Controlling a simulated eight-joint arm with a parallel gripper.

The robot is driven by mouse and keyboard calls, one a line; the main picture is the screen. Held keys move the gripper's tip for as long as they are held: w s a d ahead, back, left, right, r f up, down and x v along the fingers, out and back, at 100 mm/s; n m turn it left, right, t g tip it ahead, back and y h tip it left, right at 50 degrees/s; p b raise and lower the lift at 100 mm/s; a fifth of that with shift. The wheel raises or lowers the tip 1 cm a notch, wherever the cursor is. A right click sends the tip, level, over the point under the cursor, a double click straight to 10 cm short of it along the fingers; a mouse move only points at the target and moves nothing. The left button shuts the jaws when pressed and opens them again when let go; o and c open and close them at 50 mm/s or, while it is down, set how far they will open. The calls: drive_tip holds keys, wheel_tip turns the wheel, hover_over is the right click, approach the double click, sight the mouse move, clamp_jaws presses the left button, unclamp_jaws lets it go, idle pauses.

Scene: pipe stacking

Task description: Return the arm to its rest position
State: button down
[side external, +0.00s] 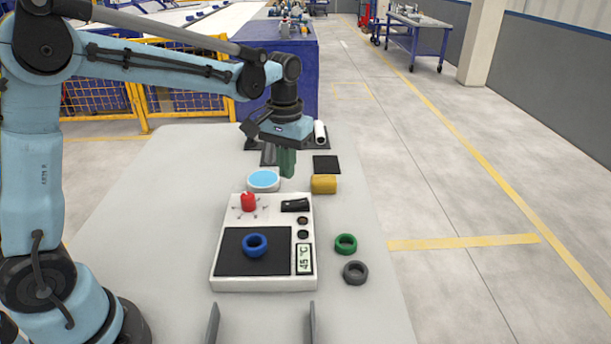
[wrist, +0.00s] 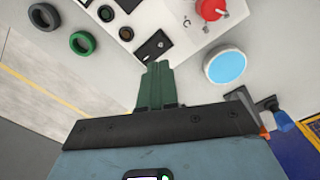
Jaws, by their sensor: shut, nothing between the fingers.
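My gripper (side external: 287,174) hangs over the far part of the table, behind the white device. Its green fingers point down and are shut together, with nothing between them. A blue ring (side external: 255,244) lies on the black pad of the white device (side external: 230,282). A green ring (side external: 346,244) and a dark grey ring (side external: 355,272) lie on the table to its right. The green ring (wrist: 82,43) and grey ring (wrist: 44,16) also show in the wrist view.
A red knob (side external: 248,202) stands on the device. A round blue-topped disc (side external: 263,180), a yellow block (side external: 324,184) and a black square (side external: 327,164) lie near my gripper. A white roll (side external: 320,133) lies behind. The table's left side (side external: 150,220) is clear.

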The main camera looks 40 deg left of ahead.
drive_tip(key=s+r+m+t, duration=0.1)
drive_tip(key=s+t, duration=0.2)
drive_tip(key=s, duration=0.4)
drive_tip(key=s+d+r+m+t, duration=0.1)
drive_tip(key=s+m+t, duration=0.1)
drive_tip(key=s+t, duration=0.2)
drive_tip(key=s, duration=0.3)
drive_tip(key=shift+d, duration=0.3)
drive_tip(key=c, duration=1.8)
unclamp_jaws()
